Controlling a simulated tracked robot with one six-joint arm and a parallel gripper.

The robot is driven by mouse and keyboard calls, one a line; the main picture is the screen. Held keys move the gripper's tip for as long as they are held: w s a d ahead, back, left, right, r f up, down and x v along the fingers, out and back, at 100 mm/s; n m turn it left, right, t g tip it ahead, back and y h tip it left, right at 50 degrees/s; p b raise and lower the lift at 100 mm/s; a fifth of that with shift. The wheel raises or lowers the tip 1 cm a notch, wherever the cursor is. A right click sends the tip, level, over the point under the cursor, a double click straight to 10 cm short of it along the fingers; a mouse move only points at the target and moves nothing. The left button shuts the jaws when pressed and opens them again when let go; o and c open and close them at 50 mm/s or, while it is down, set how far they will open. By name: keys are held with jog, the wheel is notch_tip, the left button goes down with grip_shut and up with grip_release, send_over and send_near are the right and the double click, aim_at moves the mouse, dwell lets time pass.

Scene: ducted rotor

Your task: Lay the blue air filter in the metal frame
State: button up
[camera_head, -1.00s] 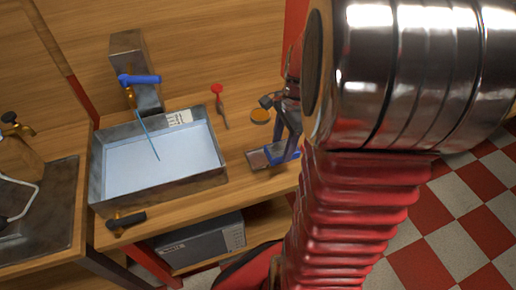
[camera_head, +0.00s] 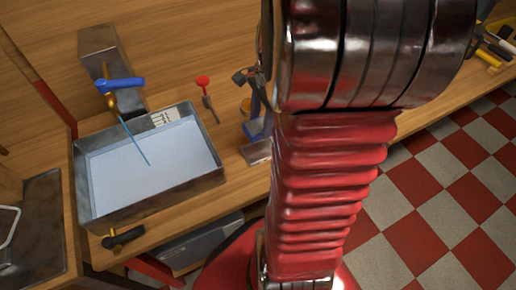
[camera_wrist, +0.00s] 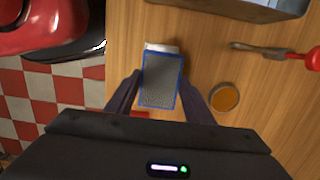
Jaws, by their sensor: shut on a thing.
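The blue air filter (camera_wrist: 160,72) has a blue rim and a grey mesh face. My gripper (camera_wrist: 160,92) is shut on it, one dark finger at each long side, in the wrist view. A light metal strip, seemingly the metal frame (camera_wrist: 161,47), shows past the filter's far end; the filter hides the rest. In the head view the metal frame (camera_head: 257,152) lies near the bench's front edge, partly behind my arm. The blue of the filter (camera_head: 257,128) shows just beyond it. I cannot tell whether they touch.
A metal basin (camera_head: 150,165) of pale liquid stands to the left, under a blue-handled tap (camera_head: 120,85). A red-handled tool (camera_head: 205,88) and an orange round tin (camera_wrist: 224,97) lie close by. More tools (camera_head: 495,50) lie at far right. Bare wood surrounds the tin.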

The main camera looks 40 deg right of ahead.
dwell(0.3)
jog(key=shift+f, duration=3.15)
jog(key=shift+f, duration=1.85)
jog(key=shift+a, duration=0.1)
jog(key=o, duration=1.1)
jog(key=shift+f, duration=0.1)
